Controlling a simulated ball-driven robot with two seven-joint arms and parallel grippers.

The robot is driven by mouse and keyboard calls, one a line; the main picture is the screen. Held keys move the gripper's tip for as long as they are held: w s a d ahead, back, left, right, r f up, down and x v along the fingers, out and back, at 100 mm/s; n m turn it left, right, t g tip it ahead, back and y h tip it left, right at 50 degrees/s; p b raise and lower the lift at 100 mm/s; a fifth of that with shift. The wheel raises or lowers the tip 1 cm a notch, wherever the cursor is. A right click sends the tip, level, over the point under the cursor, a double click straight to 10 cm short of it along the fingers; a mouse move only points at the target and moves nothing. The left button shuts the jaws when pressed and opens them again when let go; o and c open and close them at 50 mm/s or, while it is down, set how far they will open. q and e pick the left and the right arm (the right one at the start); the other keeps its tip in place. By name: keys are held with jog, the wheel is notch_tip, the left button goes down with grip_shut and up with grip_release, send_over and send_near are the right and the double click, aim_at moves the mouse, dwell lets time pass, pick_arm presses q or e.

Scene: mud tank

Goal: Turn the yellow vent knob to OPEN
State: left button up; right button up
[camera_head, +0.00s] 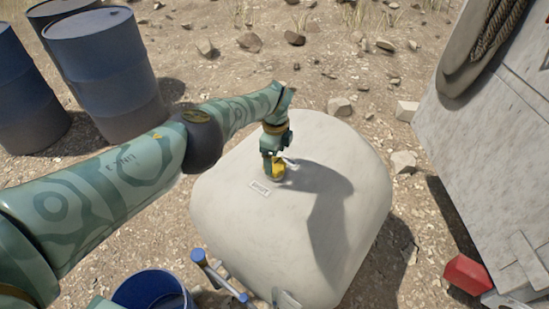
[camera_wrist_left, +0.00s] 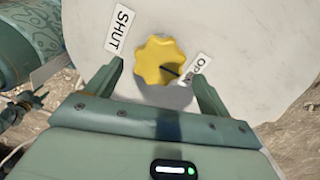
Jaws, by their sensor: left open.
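The yellow vent knob (camera_head: 278,171) sits on top of the pale rounded tank (camera_head: 235,215). In the left wrist view the lobed knob (camera_wrist_left: 158,54) lies between a SHUT label (camera_wrist_left: 121,28) on the left and an OPEN label (camera_wrist_left: 198,71) on the right. A dark line on the knob runs toward the OPEN label. My left gripper (camera_wrist_left: 158,69) is open, one finger on each side of the knob, with gaps showing on both sides. Whether the fingertips reach down to the knob's height I cannot tell. My right gripper is not in view.
Blue barrels (camera_head: 105,75) stand at the back left. A grey structure (camera_head: 500,150) with a coiled rope (camera_head: 497,35) rises at the right, a red block (camera_head: 467,274) at its foot. A blue bucket (camera_head: 150,288) and a blue-ended pipe (camera_head: 220,277) are in front. Stony ground surrounds the tank.

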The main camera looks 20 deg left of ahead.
aim_at(275, 164)
pick_arm(q)
notch_tip(275, 164, up, 14)
jog(key=p, duration=0.6)
jog(key=shift+f, duration=0.2)
